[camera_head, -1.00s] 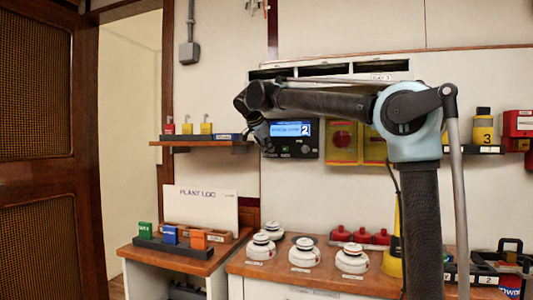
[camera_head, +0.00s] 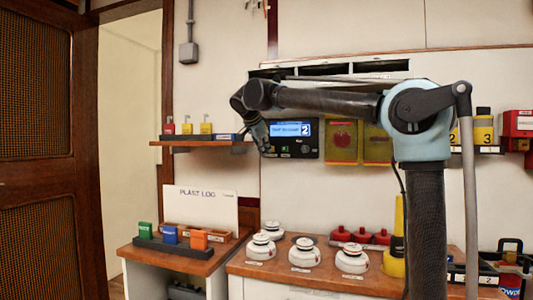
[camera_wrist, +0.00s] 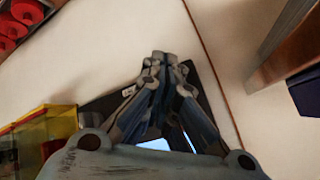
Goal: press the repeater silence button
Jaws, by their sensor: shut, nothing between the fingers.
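The repeater panel (camera_head: 312,150) is a dark box on the wall with a lit blue screen (camera_head: 284,129) and the number 2 beside it. Small controls sit below the screen; the silence button cannot be singled out. My gripper (camera_head: 267,152) is at the panel's lower left, covering part of its left edge; contact cannot be told. In the wrist view my gripper (camera_wrist: 160,60) has its fingers together and empty, in front of the dark panel (camera_wrist: 98,108), hiding much of it. Part of the lit screen (camera_wrist: 155,145) shows between the finger links.
Yellow boxes (camera_head: 342,140) hang right of the panel; one shows a red disc. A wooden shelf (camera_head: 175,143) with padlocks is at the left. White detectors (camera_head: 306,254) and red units (camera_head: 361,236) stand on the counter below. The wall between panel and counter is clear.

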